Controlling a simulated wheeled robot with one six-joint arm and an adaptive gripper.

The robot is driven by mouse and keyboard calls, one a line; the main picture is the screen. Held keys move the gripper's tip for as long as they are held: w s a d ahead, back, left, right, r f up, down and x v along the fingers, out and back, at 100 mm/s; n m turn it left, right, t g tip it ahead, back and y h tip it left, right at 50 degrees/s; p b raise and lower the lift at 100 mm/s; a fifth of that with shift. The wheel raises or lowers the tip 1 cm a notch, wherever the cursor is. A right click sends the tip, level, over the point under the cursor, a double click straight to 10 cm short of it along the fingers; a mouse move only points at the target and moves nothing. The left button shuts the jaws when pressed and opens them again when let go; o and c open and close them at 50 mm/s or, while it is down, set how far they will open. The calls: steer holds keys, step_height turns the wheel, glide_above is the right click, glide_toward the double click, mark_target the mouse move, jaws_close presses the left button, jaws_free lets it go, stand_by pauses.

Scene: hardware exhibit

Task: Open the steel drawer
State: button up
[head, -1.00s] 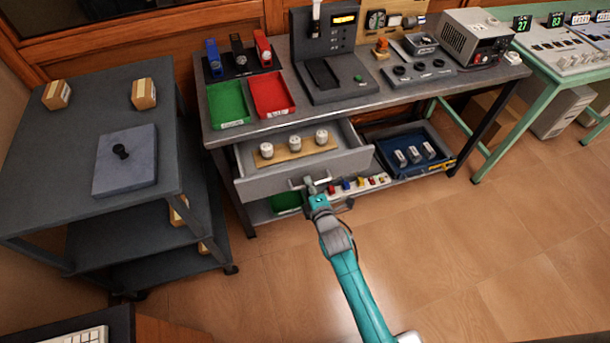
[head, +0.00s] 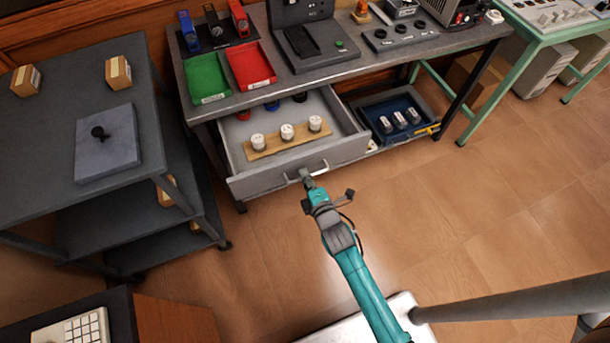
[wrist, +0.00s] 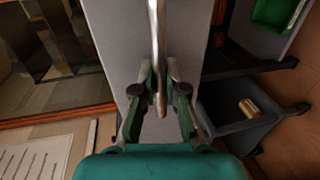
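The steel drawer (head: 255,183) under the workbench stands well out, its inside showing from above. A wooden strip with three white cylindrical pieces (head: 287,132) lies in it, and red, blue and black items show at its back. My gripper (head: 306,174) is at the bar handle (head: 324,164) on the drawer's front. In the wrist view the handle (wrist: 154,35) runs between the fingers of my gripper (wrist: 160,88), which are closed in on it from both sides. The grey drawer front (wrist: 107,45) fills the middle of that view.
The workbench (head: 375,61) holds green and red trays and devices. A blue bin (head: 383,104) with metal parts stands right of the drawer, low down. A dark cart (head: 50,120) stands close on the left, a green-framed table (head: 549,40) at the right. Floor before the drawer is open.

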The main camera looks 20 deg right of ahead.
steer(key=o, duration=0.5)
steer(key=v, duration=1.2)
steer(key=shift+s, duration=0.1)
steer(key=s+r+m, duration=0.5)
steer(key=s+m, duration=0.1)
steer(key=s, duration=0.3)
steer(key=s+r+m, duration=0.5)
steer(key=s+m, duration=0.1)
steer(key=s, duration=0.3)
steer(key=s+d+r+m, duration=0.1)
steer(key=s+r+m, duration=0.4)
steer(key=s, duration=0.4)
steer(key=shift+m+g, duration=0.4)
steer(key=shift+m, duration=0.1)
